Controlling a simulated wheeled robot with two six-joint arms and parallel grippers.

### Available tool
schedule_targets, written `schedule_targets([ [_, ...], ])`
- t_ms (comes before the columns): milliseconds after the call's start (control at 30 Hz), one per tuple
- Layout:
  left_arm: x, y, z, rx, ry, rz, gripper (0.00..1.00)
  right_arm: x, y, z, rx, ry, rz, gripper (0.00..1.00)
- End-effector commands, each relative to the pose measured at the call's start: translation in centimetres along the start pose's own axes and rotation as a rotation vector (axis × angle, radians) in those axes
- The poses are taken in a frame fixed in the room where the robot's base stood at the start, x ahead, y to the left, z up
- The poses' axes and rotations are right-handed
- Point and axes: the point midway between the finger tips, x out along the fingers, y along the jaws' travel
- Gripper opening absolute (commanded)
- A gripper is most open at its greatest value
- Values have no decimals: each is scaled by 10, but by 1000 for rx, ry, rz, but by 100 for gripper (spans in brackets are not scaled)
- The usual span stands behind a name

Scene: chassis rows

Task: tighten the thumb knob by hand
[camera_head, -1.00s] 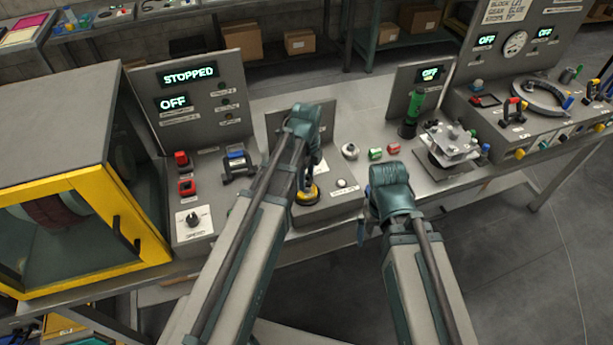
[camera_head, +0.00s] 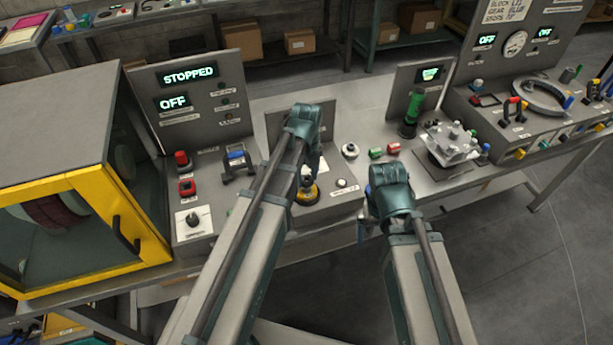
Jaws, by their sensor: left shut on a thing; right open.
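My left gripper (camera_head: 308,178) is shut at the top of a small round piece with a yellow base (camera_head: 307,197) on the grey middle console. This piece appears to be the thumb knob; my arm and fingers hide most of it, so its seating cannot be told. My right gripper (camera_head: 368,226) is open and empty, in front of the bench's front edge, apart from the knob. Its fingers are partly hidden by its own wrist.
A round white-and-black knob (camera_head: 350,150), a green button (camera_head: 376,153) and a red button (camera_head: 393,148) are right of my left gripper. A green cylinder (camera_head: 414,108) and a metal plate fixture (camera_head: 450,146) stand farther right. A yellow-framed cabinet (camera_head: 80,190) fills the left.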

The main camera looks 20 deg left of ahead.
Motion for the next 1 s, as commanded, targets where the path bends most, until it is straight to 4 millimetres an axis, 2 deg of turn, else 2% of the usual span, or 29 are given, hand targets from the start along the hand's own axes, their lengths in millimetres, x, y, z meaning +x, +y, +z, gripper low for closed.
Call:
schedule_targets([
  [167,0,-1,1,41,-2,-1,10,0,0,0,0,0,0,100],
  [500,0,-1,1,442,-3,-1,10,0,0,0,0,0,0,100],
  [833,0,-1,1,499,-3,-1,10,0,0,0,0,0,0,100],
  [867,0,-1,1,499,-3,-1,60,0,0,0,0,0,0,100],
  [1000,0,-1,1,498,-2,-1,85,0,0,0,0,0,0,100],
])
